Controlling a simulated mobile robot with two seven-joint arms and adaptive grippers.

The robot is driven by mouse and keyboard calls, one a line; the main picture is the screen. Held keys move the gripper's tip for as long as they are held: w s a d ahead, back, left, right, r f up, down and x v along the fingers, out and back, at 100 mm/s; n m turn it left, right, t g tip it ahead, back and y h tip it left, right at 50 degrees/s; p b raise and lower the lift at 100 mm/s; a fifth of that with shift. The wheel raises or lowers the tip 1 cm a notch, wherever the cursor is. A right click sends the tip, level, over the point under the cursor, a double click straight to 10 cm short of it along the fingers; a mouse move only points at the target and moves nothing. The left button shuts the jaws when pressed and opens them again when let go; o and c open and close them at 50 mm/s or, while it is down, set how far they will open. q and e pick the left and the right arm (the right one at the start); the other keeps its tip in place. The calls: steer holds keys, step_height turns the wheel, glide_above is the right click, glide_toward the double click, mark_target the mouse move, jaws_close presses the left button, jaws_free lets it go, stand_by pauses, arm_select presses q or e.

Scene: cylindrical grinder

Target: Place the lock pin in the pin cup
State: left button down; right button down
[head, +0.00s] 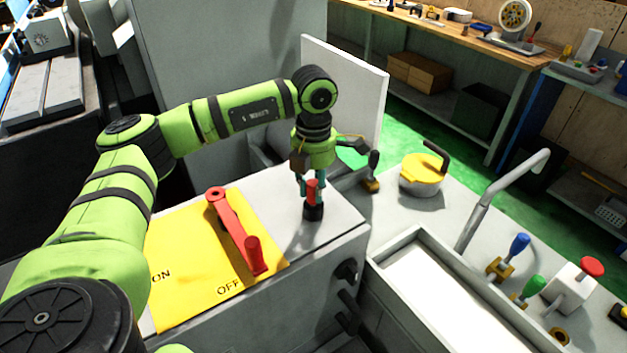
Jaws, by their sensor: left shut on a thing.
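The red lock pin (312,188) is upright between the fingers of my left gripper (311,184), which is shut on it. A small black pin cup (313,212) stands on the grey housing top, directly below the pin. The pin's lower end meets the cup's outline in the head view; I cannot tell whether it is inside the cup or just above it. My left arm reaches in from the left, over the housing. My right gripper is not in view.
A red lever (238,232) on a yellow ON/OFF plate (190,268) lies left of the cup. A yellow-lidded pot (422,170), a dark-handled lever (373,170) and a white panel (345,90) stand behind. A tray (408,238) and coloured knobs are at right.

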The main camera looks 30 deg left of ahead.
arm_select(q)
steer(key=shift+f, duration=0.2)
steer(key=shift+f, duration=0.1)
steer(key=shift+f+b, duration=0.15)
steer(key=shift+b, duration=0.15)
steer(key=c, duration=1)
jaws_free()
